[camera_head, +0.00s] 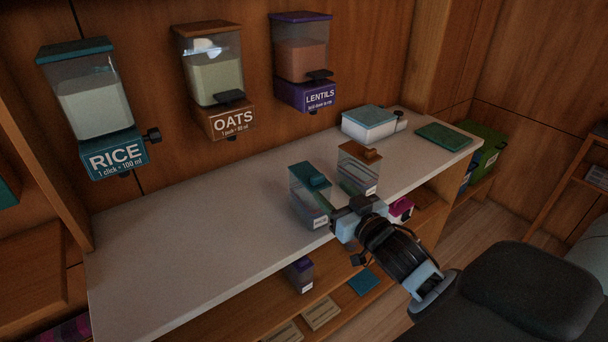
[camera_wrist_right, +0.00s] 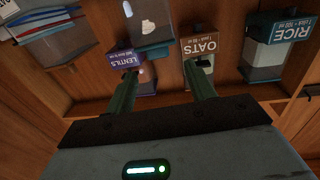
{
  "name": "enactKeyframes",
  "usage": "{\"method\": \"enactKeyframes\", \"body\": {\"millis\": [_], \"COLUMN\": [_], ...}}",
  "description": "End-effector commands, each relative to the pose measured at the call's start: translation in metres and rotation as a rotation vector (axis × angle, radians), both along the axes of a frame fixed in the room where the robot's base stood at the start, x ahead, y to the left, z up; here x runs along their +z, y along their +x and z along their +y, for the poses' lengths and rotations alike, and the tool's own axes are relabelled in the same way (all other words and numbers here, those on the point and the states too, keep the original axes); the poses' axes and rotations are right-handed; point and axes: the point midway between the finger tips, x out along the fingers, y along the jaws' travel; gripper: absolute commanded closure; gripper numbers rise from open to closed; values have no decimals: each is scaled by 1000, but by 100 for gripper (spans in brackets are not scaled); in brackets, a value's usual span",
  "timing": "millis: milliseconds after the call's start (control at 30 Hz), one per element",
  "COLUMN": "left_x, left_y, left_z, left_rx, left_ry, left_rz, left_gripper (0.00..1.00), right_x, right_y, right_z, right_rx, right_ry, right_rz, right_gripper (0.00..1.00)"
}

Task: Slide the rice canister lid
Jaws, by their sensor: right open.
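A clear canister (camera_head: 309,202) with a teal lid (camera_head: 312,174) stands on the counter near its front edge. The lid's teal matches the RICE dispenser; the canister's own label is too small to read. The lid sits on top and carries a raised grip; I cannot tell if it is fully shut. My right gripper (camera_head: 347,212) is at the counter's front edge, just right of this canister. In the right wrist view its fingers (camera_wrist_right: 162,78) are apart with nothing held between them. I cannot tell whether it touches the canister. My left gripper is out of view.
A brown-lidded canister (camera_head: 360,170) stands close behind and right. RICE (camera_head: 112,152), OATS (camera_head: 232,122) and LENTILS (camera_head: 318,96) dispensers hang on the wall. A white box (camera_head: 370,125) and green mat (camera_head: 443,136) lie farther right. The counter's left (camera_head: 190,235) is clear.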

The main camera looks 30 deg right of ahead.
Motion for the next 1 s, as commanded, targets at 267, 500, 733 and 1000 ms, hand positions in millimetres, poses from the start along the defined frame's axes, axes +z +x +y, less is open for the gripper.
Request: {"method": "enactKeyframes", "body": {"millis": [267,500,733,1000], "left_x": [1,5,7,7], "left_y": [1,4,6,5], "left_z": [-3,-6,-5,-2], "left_rx": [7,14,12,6], "left_ry": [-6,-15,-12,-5], "left_rz": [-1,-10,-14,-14], "left_gripper": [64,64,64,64], "right_x": [2,3,2,1], "right_y": [5,35,65,78], "right_z": [0,-1,-1,-1], "right_rx": [0,-1,0,0], "right_ry": [0,0,0,0], "right_rz": [-4,-6,-4,-2], "right_gripper": [45,45,45,45]}}
